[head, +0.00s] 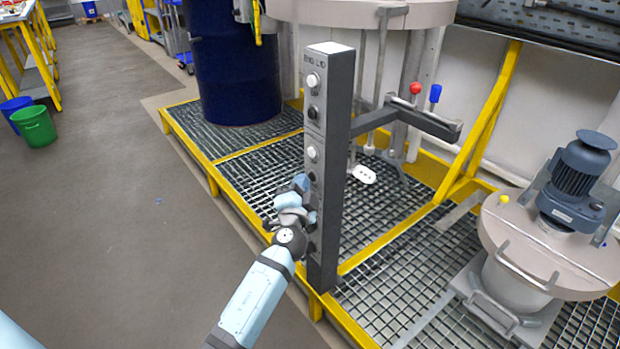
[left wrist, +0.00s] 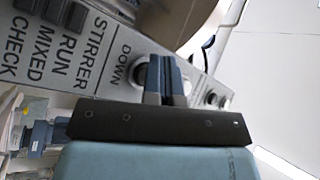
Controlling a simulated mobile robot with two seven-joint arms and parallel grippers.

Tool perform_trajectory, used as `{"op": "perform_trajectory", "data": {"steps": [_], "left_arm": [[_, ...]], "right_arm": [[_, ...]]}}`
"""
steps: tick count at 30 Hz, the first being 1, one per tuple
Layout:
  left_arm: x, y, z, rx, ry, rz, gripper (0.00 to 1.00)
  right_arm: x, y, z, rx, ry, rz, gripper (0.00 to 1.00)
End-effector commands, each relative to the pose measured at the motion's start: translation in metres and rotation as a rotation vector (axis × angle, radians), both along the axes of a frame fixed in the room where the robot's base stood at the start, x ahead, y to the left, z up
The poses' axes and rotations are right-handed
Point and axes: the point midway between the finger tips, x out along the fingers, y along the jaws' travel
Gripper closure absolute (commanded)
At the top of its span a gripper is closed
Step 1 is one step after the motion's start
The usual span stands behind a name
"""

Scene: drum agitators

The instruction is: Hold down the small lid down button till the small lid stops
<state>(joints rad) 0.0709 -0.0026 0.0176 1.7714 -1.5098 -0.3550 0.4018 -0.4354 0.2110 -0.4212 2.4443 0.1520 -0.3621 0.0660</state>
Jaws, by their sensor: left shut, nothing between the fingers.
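A tall grey control post (head: 328,150) stands in the middle of the head view, with a column of buttons and the words "BIG LID" near its top. My left gripper (head: 308,216) is at the lower part of the post's button face. In the left wrist view its fingers (left wrist: 166,80) are shut with nothing between them. They are at a dark round button (left wrist: 138,76) beside the word "DOWN" and partly hide it; I cannot tell whether it is pressed in. A pale round lid (head: 520,240) with a blue motor sits on the vessel at right. My right gripper is not in view.
A yellow-framed grating platform (head: 385,215) lies behind the post. A side arm on the post carries a red knob (head: 416,88) and a blue knob (head: 435,93). A dark blue drum (head: 232,65) stands behind at left.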

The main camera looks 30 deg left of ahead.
Motion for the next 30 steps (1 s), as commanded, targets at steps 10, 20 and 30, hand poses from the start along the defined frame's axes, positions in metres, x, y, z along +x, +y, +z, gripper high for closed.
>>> {"op": "perform_trajectory", "data": {"steps": [10,20,30], "left_arm": [[-0.013,0.003,-0.003,-0.004,0.004,-0.002,1.00],[-0.022,0.007,-0.003,-0.001,0.005,0.000,1.00],[-0.052,0.019,-0.003,0.000,0.004,-0.002,1.00]], "right_arm": [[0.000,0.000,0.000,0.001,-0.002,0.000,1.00],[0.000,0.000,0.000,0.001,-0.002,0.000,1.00],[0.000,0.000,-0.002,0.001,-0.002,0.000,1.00]]}}
